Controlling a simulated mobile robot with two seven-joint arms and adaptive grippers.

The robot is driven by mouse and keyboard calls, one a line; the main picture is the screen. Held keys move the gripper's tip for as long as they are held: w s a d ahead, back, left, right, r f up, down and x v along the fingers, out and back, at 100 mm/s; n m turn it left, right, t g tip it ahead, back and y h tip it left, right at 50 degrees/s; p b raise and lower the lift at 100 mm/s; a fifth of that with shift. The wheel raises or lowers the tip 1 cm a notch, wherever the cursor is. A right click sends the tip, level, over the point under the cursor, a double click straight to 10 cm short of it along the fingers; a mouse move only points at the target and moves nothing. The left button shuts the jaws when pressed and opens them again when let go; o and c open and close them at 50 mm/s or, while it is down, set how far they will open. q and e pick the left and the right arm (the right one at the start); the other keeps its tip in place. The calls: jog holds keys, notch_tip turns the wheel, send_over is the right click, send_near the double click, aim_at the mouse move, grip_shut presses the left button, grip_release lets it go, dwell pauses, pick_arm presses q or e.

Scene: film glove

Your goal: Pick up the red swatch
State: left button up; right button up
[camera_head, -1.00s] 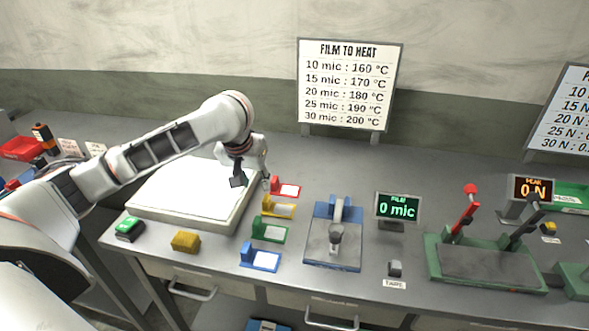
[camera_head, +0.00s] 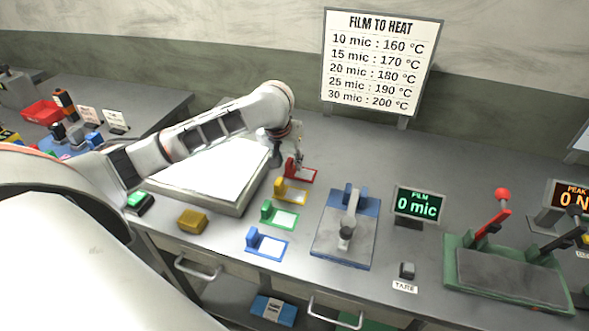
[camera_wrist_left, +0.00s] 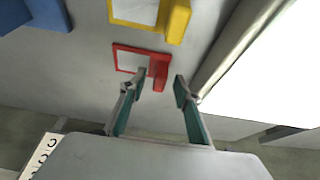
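The red swatch (camera_head: 302,174) is a flat red-framed white card with an upright red block at its left end. It lies at the far end of a row of swatches on the bench. In the left wrist view the red swatch (camera_wrist_left: 120,58) lies just beyond the fingertips, its red block between their lines. My left gripper (camera_head: 288,172) is at the red swatch, partly hiding it. In the left wrist view the left gripper (camera_wrist_left: 159,84) is open, with nothing between its fingers. My right gripper is not in view.
Yellow (camera_head: 291,190), green (camera_head: 280,215) and blue (camera_head: 267,245) swatches line up nearer me. A white lightbox (camera_head: 178,203) stands close on the left. A blue-based gauge (camera_head: 345,250) and film display (camera_head: 418,205) stand right.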

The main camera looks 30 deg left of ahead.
pick_arm(q)
jog(key=shift+w+f, duration=0.1)
jog(key=shift+f, duration=0.25)
grip_shut()
jog(key=shift+r, duration=0.1)
notch_tip(320, 180, up, 20)
dwell(0.5)
